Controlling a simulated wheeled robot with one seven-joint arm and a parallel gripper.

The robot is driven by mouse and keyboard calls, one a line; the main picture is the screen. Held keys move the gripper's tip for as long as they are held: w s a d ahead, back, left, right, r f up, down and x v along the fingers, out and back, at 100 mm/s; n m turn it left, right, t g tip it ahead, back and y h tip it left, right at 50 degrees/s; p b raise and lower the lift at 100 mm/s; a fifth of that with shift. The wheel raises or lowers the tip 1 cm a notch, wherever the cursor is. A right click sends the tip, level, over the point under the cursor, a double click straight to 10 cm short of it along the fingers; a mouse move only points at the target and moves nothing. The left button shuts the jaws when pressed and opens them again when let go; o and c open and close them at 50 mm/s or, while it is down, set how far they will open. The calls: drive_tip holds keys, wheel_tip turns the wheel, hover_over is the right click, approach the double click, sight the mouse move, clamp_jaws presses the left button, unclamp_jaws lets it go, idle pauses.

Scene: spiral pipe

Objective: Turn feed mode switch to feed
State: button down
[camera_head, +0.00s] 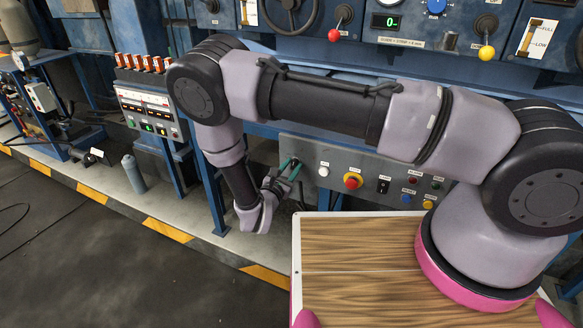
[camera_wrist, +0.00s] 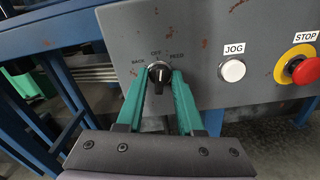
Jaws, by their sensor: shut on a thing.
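The feed mode switch (camera_wrist: 159,73) is a black rotary knob with a white pointer line on a grey panel. Labels around it read BACK at left, OFF at top and FEED at right. The pointer is close to upright, near OFF. My gripper (camera_wrist: 159,80) has green fingers on both sides of the knob and is shut on it. In the head view my gripper (camera_head: 290,168) reaches the left end of the panel, and its fingers hide the knob there.
A white JOG button (camera_wrist: 232,70) and a red STOP button on a yellow base (camera_wrist: 298,66) sit right of the switch. A blue frame (camera_wrist: 60,90) stands left of the panel.

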drive_tip(key=m, duration=0.3)
drive_tip(key=shift+m, duration=2)
drive_tip(key=c, duration=0.9)
unclamp_jaws()
drive_tip(key=shift+s, duration=0.15)
drive_tip(key=v, duration=1)
drive_tip(key=shift+s, duration=0.3)
drive_tip(key=shift+a, duration=0.1)
